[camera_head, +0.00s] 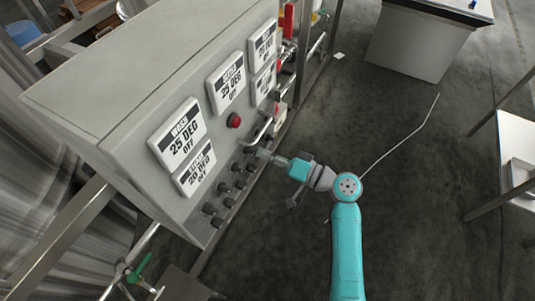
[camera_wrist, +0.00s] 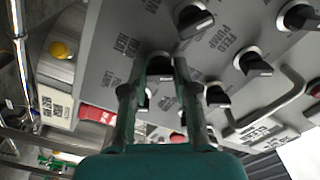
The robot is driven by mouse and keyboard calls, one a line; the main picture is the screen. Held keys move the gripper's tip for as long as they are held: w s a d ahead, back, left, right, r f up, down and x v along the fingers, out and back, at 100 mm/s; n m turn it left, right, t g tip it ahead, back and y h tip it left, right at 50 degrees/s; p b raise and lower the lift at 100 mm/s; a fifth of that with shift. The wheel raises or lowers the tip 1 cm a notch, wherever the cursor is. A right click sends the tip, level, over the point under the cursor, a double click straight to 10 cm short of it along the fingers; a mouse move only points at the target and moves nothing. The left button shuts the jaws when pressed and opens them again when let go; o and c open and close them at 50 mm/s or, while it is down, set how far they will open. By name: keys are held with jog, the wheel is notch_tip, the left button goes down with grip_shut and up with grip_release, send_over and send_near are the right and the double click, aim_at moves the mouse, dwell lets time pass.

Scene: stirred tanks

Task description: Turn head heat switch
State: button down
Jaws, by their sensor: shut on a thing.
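The grey control panel (camera_head: 140,85) fills the left of the head view, with two rows of black switch knobs (camera_head: 224,187) low on its face. My gripper (camera_head: 264,155) reaches the right end of these knobs. In the wrist view my gripper (camera_wrist: 155,78) has its two fingers on either side of a black switch knob (camera_wrist: 160,66) and is shut on it. Fingers hide part of this knob.
Other knobs sit close by, such as one above (camera_wrist: 195,20) and one to the right (camera_wrist: 252,64). A metal handle (camera_wrist: 275,105) sticks out beside them. A red button (camera_head: 234,120) and several displays (camera_head: 185,135) are on the panel. The floor to the right is mostly clear.

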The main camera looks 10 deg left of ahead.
jog(key=shift+m, duration=1.1)
jog(key=c, duration=0.9)
grip_release()
jog(key=v, duration=1.2)
